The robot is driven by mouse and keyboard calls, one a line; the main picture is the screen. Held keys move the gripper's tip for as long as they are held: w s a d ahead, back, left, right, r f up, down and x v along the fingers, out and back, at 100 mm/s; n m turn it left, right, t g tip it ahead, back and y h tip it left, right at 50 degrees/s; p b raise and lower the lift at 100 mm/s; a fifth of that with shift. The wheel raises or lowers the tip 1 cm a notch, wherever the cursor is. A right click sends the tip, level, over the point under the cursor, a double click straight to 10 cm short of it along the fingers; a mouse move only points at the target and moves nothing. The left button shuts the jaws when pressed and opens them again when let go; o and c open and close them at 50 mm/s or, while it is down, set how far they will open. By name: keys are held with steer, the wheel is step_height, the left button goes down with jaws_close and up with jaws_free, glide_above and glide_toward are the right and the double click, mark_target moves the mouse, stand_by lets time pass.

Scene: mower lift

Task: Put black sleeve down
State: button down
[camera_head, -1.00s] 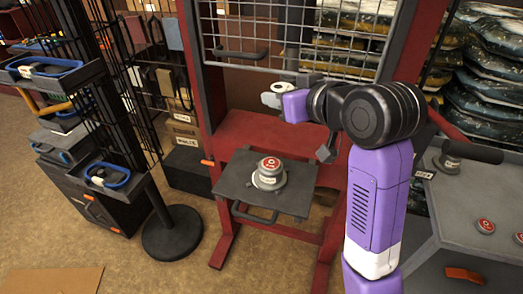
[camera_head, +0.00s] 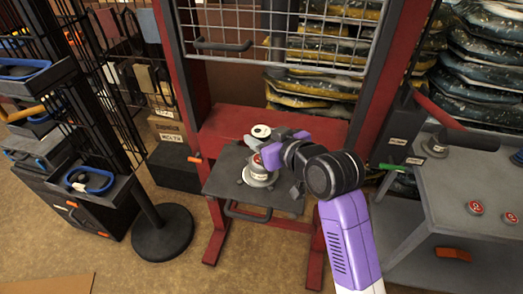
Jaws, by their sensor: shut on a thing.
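My gripper (camera_head: 266,148), on the purple and black arm, is over the small dark platform (camera_head: 228,184) of the red frame. It is shut on a small round thing, which I take to be the black sleeve (camera_head: 261,131). Its upper end shows as a pale ring with a dark centre; its sides are mostly hidden. Below it, a grey round base with a red button (camera_head: 259,178) stands on the platform, partly covered by the gripper. I cannot tell whether the held thing touches the base.
The red frame (camera_head: 182,80) has a wire mesh panel (camera_head: 280,30) above the platform. A grey cart (camera_head: 445,190) with red buttons stands at right. A black rack (camera_head: 75,100) with trays stands at left. Stacked bags (camera_head: 490,60) fill the back right.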

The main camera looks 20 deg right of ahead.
steer(key=shift+f, duration=2.3)
steer(key=shift+f, duration=0.1)
steer(key=c, duration=0.8)
jaws_free()
steer(key=shift+f, duration=0.15)
steer(key=shift+o, duration=0.2)
steer(key=shift+s+r, duration=0.15)
steer(key=shift+r, duration=0.1)
steer(key=v, duration=1.1)
steer(key=shift+s+b, duration=0.3)
steer(key=shift+b, duration=0.05)
steer(key=shift+r, duration=0.15)
